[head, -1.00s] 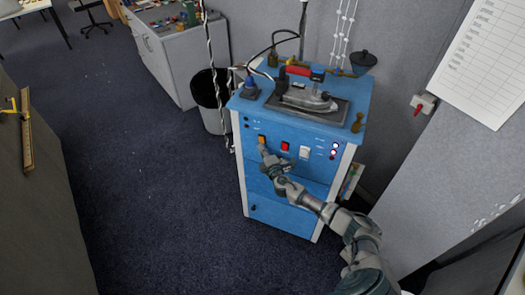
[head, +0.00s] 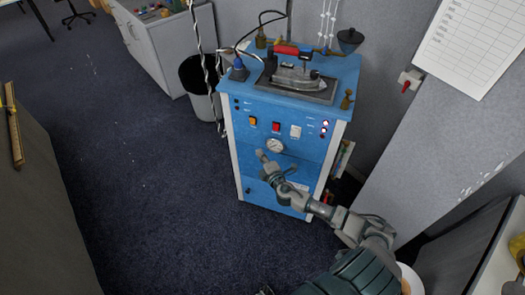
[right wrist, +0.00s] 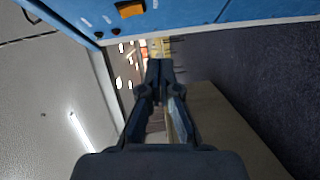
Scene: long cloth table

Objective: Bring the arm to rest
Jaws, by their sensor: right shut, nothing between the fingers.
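My right arm reaches in from the lower right of the head view, and its gripper (head: 262,156) is in front of the blue cabinet (head: 284,178), just below the round gauge. In the right wrist view the fingers (right wrist: 160,68) are together, with nothing between them. The orange switch (head: 253,121) on the front panel is clear of the gripper; it also shows at the top of the right wrist view (right wrist: 130,9). My left gripper is not in view.
An iron (head: 298,73) rests on a dark plate on the cabinet. Beside the orange switch are a red switch (head: 276,126), a white switch (head: 295,131) and the gauge (head: 274,146). A bin (head: 199,82) stands left. Open carpet (head: 150,190) lies left of the cabinet.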

